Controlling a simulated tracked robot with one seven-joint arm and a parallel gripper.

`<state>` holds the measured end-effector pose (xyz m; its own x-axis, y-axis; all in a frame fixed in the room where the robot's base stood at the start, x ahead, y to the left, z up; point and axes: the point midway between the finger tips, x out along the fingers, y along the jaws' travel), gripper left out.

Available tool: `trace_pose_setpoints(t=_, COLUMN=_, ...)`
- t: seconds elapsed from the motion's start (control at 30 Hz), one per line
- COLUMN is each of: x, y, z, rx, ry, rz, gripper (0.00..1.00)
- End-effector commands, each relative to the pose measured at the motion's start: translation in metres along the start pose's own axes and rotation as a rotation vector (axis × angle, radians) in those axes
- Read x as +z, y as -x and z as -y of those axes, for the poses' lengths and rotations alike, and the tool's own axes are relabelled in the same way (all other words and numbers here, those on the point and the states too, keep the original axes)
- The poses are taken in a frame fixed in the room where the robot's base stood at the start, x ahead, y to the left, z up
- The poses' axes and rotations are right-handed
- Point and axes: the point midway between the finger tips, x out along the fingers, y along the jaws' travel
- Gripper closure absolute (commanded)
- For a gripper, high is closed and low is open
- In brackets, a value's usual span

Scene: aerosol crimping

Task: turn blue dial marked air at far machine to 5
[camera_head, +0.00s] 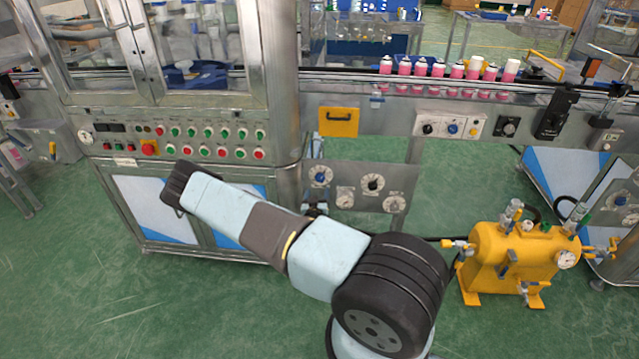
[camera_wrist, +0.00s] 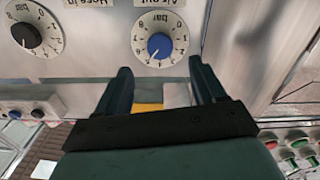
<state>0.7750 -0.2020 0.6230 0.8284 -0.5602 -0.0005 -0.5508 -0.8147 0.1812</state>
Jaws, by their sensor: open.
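The blue dial (camera_wrist: 159,45) sits on a white numbered ring on a metal panel, with an upside-down label, apparently "Air out", beside it in the wrist view. In the head view a blue dial (camera_head: 320,176) is at the panel's upper left. My gripper (camera_wrist: 160,72) is open and empty, its two fingers on either side of the space just below the dial in the wrist view. The fingers are not around the knob; their exact distance from the panel cannot be told. The dial's setting is too small to read surely.
A black dial (camera_wrist: 27,36) marked bar is left of the blue one. Gauges (camera_head: 345,197) sit lower on the panel. A yellow box (camera_head: 339,122) is above it. Red and green buttons (camera_head: 205,140) are on the left machine. A yellow tank (camera_head: 515,258) stands right.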

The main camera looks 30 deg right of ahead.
Motion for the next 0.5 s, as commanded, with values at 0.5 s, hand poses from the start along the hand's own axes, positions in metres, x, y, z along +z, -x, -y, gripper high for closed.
trace_pose_setpoints(t=0.5, x=0.0, y=-0.073, z=0.0, rx=0.0, ry=0.0, rz=0.0, gripper=0.31)
